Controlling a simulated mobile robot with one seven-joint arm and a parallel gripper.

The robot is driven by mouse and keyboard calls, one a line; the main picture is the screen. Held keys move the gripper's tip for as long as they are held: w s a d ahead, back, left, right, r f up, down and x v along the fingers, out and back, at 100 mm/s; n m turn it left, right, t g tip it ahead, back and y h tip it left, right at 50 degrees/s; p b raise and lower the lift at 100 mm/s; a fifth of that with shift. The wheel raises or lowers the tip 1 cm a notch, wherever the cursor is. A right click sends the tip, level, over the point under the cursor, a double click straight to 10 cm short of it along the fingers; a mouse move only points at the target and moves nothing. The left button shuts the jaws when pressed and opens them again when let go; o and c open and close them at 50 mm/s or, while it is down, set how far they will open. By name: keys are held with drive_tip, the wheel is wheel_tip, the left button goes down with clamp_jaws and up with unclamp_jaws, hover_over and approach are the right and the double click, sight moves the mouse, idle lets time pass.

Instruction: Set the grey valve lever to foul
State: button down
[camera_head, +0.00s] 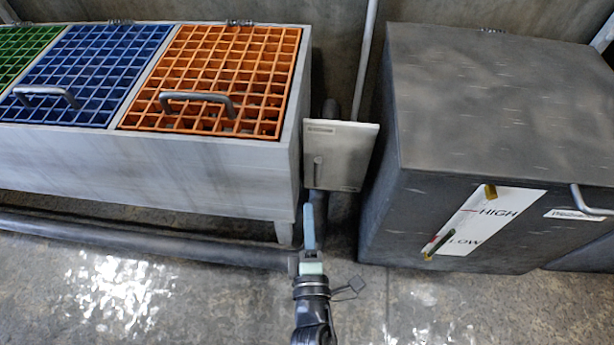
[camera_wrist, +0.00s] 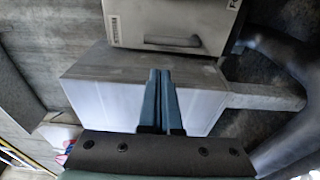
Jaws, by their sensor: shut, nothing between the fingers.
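The grey valve lever (camera_head: 318,169) is a short bar on the left part of a pale panel (camera_head: 350,150) between the grated bin and the dark box. In the head view it stands roughly upright. In the wrist view the lever (camera_wrist: 173,41) lies across the panel (camera_wrist: 208,14) near the top. The panel's labels are too small or cut off to read. My gripper (camera_head: 309,208) is just below the panel, its blue fingers closed together and empty. In the wrist view its fingertips (camera_wrist: 164,73) appear below the lever, with a visible gap between them.
A grey bin with green, blue (camera_head: 95,70) and orange (camera_head: 215,75) grates stands left. A dark box (camera_head: 490,100) with a HIGH/LOW plate (camera_head: 488,222) stands right. A dark pipe (camera_head: 150,243) runs low along the bin. The front floor is clear.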

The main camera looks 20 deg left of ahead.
sight(318, 168)
drive_tip(key=b+x, duration=0.3)
drive_tip(key=x, duration=0.7)
drive_tip(key=shift+w+b, duration=0.1)
drive_tip(key=shift+b, duration=0.2)
